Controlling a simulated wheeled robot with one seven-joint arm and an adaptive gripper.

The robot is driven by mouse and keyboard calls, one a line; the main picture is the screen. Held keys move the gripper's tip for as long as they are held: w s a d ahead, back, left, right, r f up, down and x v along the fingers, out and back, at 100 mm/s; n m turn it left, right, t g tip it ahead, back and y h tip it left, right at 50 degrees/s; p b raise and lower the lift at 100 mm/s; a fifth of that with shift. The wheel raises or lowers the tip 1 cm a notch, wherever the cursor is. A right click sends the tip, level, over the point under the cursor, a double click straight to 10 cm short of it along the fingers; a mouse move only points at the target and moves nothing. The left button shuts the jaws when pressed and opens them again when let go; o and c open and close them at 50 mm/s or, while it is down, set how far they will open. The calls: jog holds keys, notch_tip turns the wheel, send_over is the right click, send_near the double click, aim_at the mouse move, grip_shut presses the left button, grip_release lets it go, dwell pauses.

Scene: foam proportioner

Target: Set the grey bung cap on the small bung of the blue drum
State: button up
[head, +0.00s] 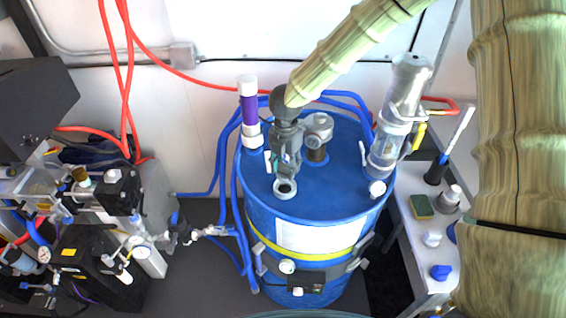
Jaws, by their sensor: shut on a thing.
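The blue drum (325,205) stands upright in the middle of the head view. A pale grey ring with a dark centre (285,188), which looks like the small bung, shows near the front left of its top. My gripper (284,172) points down over the drum top, with its fingertips right above or at this ring. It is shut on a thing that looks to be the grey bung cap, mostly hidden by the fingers. I cannot tell whether the cap touches the bung.
On the drum top stand a purple and white tube (249,112), a grey fitting (318,128), a clear cylinder (393,135) and a white knob (377,188). Blue hoses run behind. A white bench (415,225) with small items stands right; machinery (105,195) stands left.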

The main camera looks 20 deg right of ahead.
aim_at(285, 176)
jog(key=shift+d+f, duration=0.1)
jog(key=shift+f, duration=0.5)
jog(key=shift+w+f+b, duration=0.3)
jog(key=shift+f+b, duration=0.1)
jog(key=shift+f, duration=0.2)
jog(key=shift+w+f+b, duration=0.25)
jog(key=shift+f+b, duration=0.15)
jog(key=shift+f, duration=0.5)
jog(key=shift+s+f+b, duration=0.35)
jog(key=shift+b, duration=0.3)
jog(key=shift+w+f, duration=0.2)
jog(key=shift+f, duration=0.1)
jog(key=shift+s+r, duration=0.1)
jog(key=shift+s, duration=0.05)
jog(key=shift+f, duration=0.65)
